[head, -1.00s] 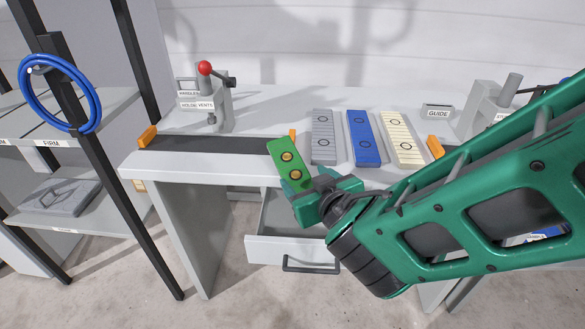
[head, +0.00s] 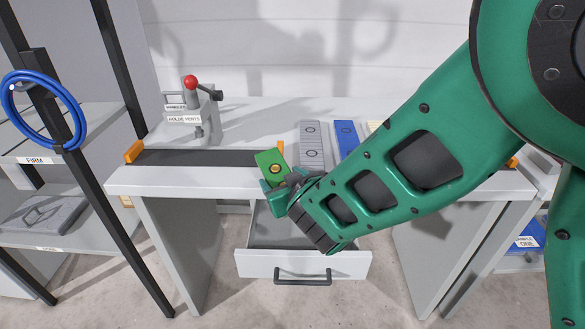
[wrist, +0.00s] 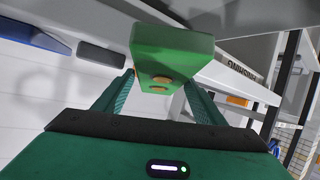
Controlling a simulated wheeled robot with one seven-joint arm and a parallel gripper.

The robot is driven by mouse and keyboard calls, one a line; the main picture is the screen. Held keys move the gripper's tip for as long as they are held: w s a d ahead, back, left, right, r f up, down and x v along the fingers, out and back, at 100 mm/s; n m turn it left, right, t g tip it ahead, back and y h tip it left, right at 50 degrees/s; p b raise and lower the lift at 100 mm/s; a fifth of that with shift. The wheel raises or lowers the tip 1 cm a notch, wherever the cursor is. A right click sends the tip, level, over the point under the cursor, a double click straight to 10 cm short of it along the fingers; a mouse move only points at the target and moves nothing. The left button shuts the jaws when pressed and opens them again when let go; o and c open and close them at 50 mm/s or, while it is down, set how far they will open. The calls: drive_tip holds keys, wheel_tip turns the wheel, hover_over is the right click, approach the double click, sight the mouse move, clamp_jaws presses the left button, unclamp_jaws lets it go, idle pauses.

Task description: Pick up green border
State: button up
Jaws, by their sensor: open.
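The green border (head: 268,160) is a flat green bar with orange round marks. It lies at the worktable's front edge, its near end sticking out past the edge, left of the grey strip. My gripper (head: 277,190) is at its near end, above the open drawer. In the wrist view the green border (wrist: 175,45) shows end-on between the two teal fingers of my gripper (wrist: 160,82). The fingers are apart, one on each side, with visible gaps. The head view hides part of the border behind my gripper, and I cannot tell whether a finger touches it.
A grey strip (head: 311,148) and a blue strip (head: 346,138) lie to the right, partly behind my arm. An open drawer (head: 302,264) juts out below. A clamp with a red knob (head: 192,105) stands at the back left. A blue ring (head: 42,110) hangs on the left rack.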

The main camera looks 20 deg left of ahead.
drive_tip(key=c, duration=0.9)
drive_tip(key=shift+r, duration=0.15)
drive_tip(key=shift+c, duration=0.2)
